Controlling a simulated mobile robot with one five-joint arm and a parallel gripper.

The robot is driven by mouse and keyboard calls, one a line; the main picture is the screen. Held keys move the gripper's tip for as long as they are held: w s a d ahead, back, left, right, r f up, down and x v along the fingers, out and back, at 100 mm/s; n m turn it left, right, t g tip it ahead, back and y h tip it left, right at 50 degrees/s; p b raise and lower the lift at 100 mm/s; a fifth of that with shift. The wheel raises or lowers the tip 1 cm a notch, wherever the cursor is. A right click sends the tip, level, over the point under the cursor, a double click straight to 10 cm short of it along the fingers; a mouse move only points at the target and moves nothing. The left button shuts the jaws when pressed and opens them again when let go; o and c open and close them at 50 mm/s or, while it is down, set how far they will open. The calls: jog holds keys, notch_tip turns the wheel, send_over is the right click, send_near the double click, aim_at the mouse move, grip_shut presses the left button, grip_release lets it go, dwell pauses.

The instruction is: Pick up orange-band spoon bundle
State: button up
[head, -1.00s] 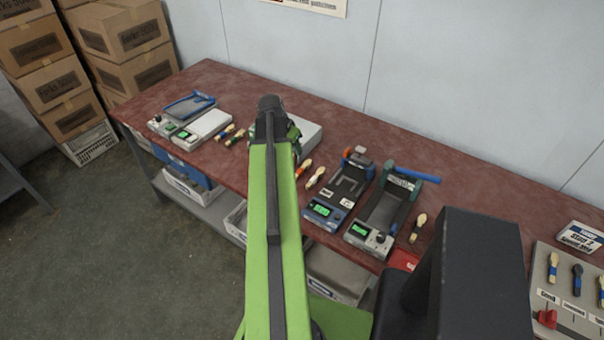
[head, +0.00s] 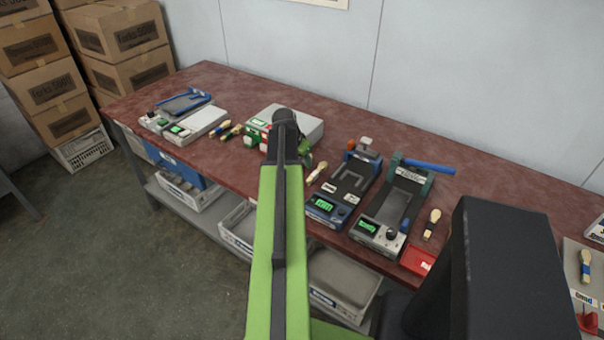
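My green arm reaches forward over the front of the table, and its dark far end hides what lies behind it. A small dark and green part shows just right of that end and seems to belong to my gripper (head: 305,151). Its fingers are hidden, so I cannot tell whether they are open or hold anything. I see no orange-band spoon bundle clearly now; its spot beside the pale spoon bundle (head: 317,172) is covered by my arm's end. That pale bundle lies on the table right of my arm, left of the blue-fronted press.
The blue-fronted press (head: 325,207) and a grey press with a blue handle (head: 367,229) stand right of my arm. Another spoon bundle (head: 432,224) lies beyond them. A white-topped device (head: 311,127) stands behind my arm's end. Bundles (head: 233,132) lie to the left.

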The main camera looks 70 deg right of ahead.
jog(key=shift+d+f, duration=0.2)
jog(key=shift+f, duration=0.35)
jog(key=shift+r, duration=0.2)
grip_shut()
jog(key=shift+r+p, duration=0.35)
jog(key=shift+p, duration=0.15)
notch_tip(320, 180, up, 4)
jog(key=p, duration=0.3)
jog(key=shift+f+p, duration=0.2)
jog(key=shift+p, duration=0.1)
jog(key=s+a+r+p, duration=0.6)
jog(key=s+a, duration=0.1)
jog(key=s, duration=0.2)
jog(key=shift+s+a+r+p, duration=0.15)
jog(key=shift+r+p, duration=0.2)
